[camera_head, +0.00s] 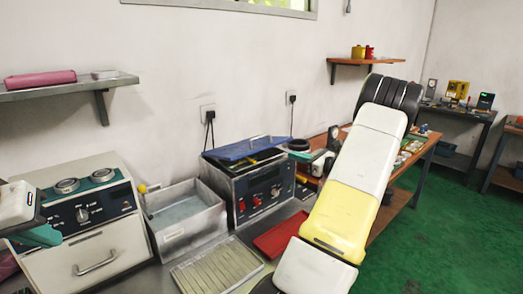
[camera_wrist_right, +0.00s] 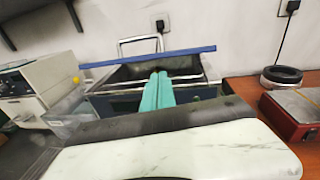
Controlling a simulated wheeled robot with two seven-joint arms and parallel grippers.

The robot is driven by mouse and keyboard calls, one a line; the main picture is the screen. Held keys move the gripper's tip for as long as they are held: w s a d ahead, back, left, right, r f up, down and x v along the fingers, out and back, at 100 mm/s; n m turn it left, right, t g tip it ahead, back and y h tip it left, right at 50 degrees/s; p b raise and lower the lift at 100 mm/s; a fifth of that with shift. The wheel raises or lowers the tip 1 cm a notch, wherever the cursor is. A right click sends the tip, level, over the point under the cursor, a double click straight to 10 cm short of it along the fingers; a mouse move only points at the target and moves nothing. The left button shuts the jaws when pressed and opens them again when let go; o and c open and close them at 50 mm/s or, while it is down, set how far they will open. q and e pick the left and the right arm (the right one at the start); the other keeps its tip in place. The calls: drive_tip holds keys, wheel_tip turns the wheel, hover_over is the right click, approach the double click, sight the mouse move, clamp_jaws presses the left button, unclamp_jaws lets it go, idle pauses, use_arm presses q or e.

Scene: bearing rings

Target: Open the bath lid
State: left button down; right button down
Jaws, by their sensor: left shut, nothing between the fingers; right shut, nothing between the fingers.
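The bath (camera_head: 260,195) is a metal box with a dark front panel, red switches and a dial. Its blue lid (camera_head: 240,148) sits tilted above the rim, with a gap under it. In the right wrist view the lid (camera_wrist_right: 190,52) shows nearly edge-on, above the bath's dark opening, and a metal handle loop (camera_wrist_right: 140,41) rises over it. My right gripper (camera_wrist_right: 158,88) has its teal fingers together, pointing at the opening below the lid; contact cannot be told. My arm hides most of it in the head view. My left gripper (camera_head: 42,236) is shut and empty at the far left.
Left of the bath stand a metal tub (camera_head: 185,218) and a control unit with a handle (camera_head: 95,215). A ribbed tray (camera_head: 217,265) and a red tray (camera_head: 280,235) lie in front. A dark ring (camera_wrist_right: 282,74) and a red box (camera_wrist_right: 295,112) are right of the bath.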

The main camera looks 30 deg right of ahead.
drive_tip(key=w+d+f+m+t+h, duration=0.1)
drive_tip(key=w+m+h, duration=0.1)
drive_tip(key=w, duration=0.6)
drive_tip(key=shift+w, duration=0.4)
wheel_tip(320, 180, up, 10)
drive_tip(key=g+h, duration=0.1)
drive_tip(key=g, duration=0.3)
hover_over(279, 141)
drive_tip(key=shift+w+d+f, duration=0.1)
drive_tip(key=shift+w+d, duration=0.05)
drive_tip(key=shift+d, duration=0.05)
drive_tip(key=w+a+r, duration=0.2)
drive_tip(key=w+r, duration=0.7)
drive_tip(key=shift+w, duration=0.3)
drive_tip(key=shift+a, duration=0.1)
